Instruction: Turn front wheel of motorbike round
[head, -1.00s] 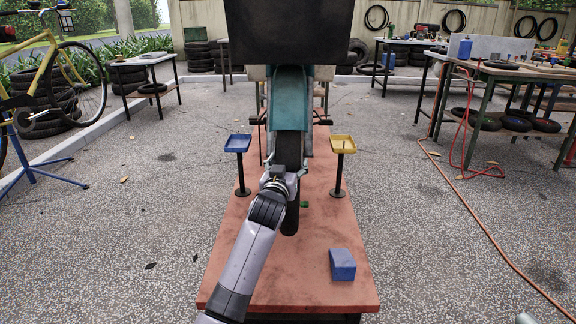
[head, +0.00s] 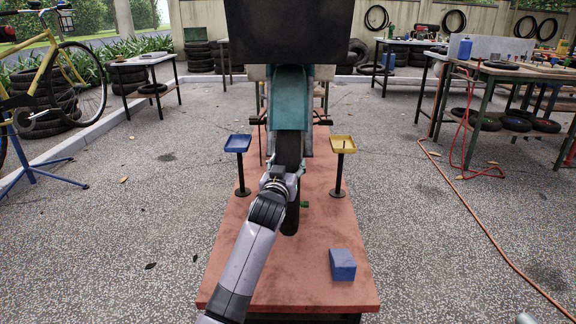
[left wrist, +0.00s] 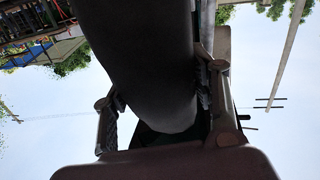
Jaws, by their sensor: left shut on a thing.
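The motorbike stands on a reddish platform (head: 262,283), front end facing me, with a teal front fender (head: 290,98) over its black front wheel (head: 290,220). My left gripper (head: 283,180) is at the wheel's front, below the fender. In the left wrist view the dark tyre (left wrist: 145,65) lies between the two fingers of my left gripper (left wrist: 160,105), one on each side, and the gripper is shut on it. The gripper hides part of the wheel in the head view. A dark panel hides the top of the motorbike. My right gripper is not in view.
A blue tray (head: 238,144) and a yellow tray (head: 343,145) stand on posts either side of the wheel. A blue block (head: 342,264) lies on the platform at front right. An orange hose (head: 490,235) crosses the floor at right.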

